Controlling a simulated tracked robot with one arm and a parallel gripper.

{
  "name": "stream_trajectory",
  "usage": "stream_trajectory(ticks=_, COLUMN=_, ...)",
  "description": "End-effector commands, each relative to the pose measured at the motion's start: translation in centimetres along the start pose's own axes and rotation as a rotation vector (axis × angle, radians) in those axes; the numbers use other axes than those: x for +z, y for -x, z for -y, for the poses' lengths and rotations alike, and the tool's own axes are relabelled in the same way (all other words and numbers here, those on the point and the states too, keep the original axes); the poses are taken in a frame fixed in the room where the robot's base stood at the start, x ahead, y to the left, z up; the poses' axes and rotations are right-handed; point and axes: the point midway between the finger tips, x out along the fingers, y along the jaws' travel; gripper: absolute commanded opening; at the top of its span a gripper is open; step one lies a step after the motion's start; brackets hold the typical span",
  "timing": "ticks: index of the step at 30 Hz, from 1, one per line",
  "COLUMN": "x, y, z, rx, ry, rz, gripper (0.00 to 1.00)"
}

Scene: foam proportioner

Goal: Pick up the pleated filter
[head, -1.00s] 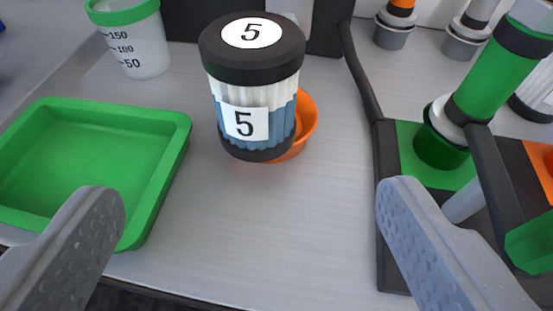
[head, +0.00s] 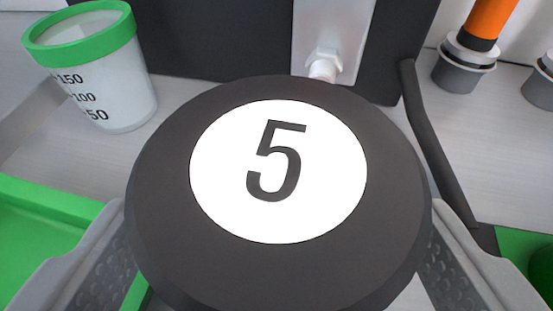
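The pleated filter (head: 270,265) fills the middle of the head view. I look down on its dark round cap, which carries a white disc with a black 5. The cap hides its pleated body and lower end. My gripper (head: 278,235) has one finger on each side of the filter, partly below the cap's rim. The cap covers the fingertips, so I cannot tell whether they touch the filter's body.
A clear measuring cup (head: 110,85) with a green rim stands at the back left. A green tray (head: 45,198) lies at the left. A dark panel (head: 220,40) stands behind the filter. Grey fittings (head: 460,70) and a dark hose (head: 435,150) are at the right.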

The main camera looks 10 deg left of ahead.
Motion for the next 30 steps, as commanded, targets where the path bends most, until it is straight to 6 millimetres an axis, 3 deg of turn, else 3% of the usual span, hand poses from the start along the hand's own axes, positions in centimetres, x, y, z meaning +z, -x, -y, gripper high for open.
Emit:
stream_trajectory(ticks=6, x=0.2, y=-2.1, z=-0.1, rx=0.002, ry=0.002, rz=0.003, gripper=0.8)
stream_trajectory(ticks=14, x=0.1, y=-2.2, z=0.0, rx=0.0, ry=0.002, rz=0.001, gripper=0.8)
stream_trajectory(ticks=19, x=0.1, y=-2.2, z=0.0, rx=0.0, ry=0.002, rz=0.001, gripper=0.33)
stream_trajectory(ticks=23, x=0.1, y=-2.2, z=0.0, rx=0.0, ry=0.002, rz=0.0, gripper=0.26)
stream_trajectory(ticks=30, x=-0.1, y=-2.1, z=0.0, rx=0.0, ry=0.002, rz=0.0, gripper=0.26)
